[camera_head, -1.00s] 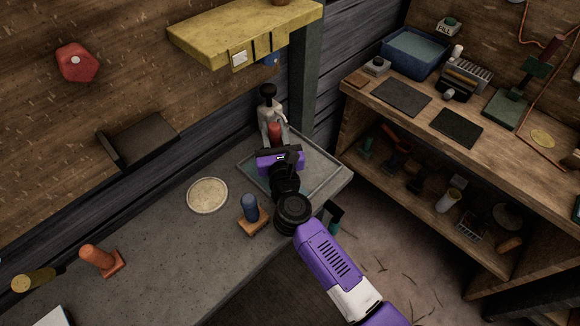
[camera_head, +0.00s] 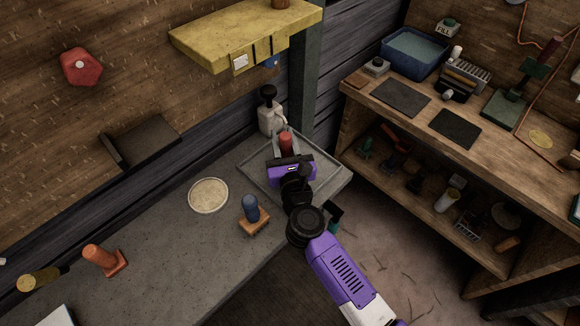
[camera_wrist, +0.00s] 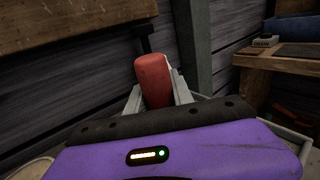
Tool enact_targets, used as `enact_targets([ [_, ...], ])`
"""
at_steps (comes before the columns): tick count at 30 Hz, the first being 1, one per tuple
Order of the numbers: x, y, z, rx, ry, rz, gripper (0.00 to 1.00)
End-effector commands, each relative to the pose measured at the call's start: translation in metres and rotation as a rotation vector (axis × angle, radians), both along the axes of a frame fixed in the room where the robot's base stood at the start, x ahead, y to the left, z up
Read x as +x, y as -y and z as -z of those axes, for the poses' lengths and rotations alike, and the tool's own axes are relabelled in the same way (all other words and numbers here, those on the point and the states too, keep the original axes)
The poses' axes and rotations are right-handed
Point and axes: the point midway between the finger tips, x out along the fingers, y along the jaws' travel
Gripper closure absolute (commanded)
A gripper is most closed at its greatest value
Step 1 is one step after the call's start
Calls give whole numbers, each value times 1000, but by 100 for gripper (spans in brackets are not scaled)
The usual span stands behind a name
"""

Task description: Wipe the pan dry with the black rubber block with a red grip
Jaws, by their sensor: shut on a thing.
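The red grip (camera_head: 286,142) of the block stands up between the fingers of my gripper (camera_head: 284,146), over the pan. It also shows in the wrist view (camera_wrist: 153,80), with a pale finger on each side of it. My gripper is shut on this grip. The black rubber part of the block is hidden behind my purple gripper body. The pan (camera_head: 253,172) is a shallow grey tray at the bench's right corner. My gripper covers much of its middle, so I cannot tell whether the block touches its floor or whether the floor is wet.
A white bottle with a black top (camera_head: 269,115) stands behind the pan near a post (camera_head: 304,85). A blue-handled wooden block (camera_head: 252,212), a round pale disc (camera_head: 208,195) and an orange-handled block (camera_head: 104,260) sit on the bench. A yellow shelf (camera_head: 240,35) overhangs the back.

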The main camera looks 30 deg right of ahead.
Motion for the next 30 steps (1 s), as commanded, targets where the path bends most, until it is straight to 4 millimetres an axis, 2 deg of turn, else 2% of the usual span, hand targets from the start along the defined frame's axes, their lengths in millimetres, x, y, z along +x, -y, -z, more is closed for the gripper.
enact_targets([
  [6,-15,6,1,1,-4,3,100],
  [20,-18,7,-1,0,0,0,100],
  [30,-39,13,1,0,0,2,100],
])
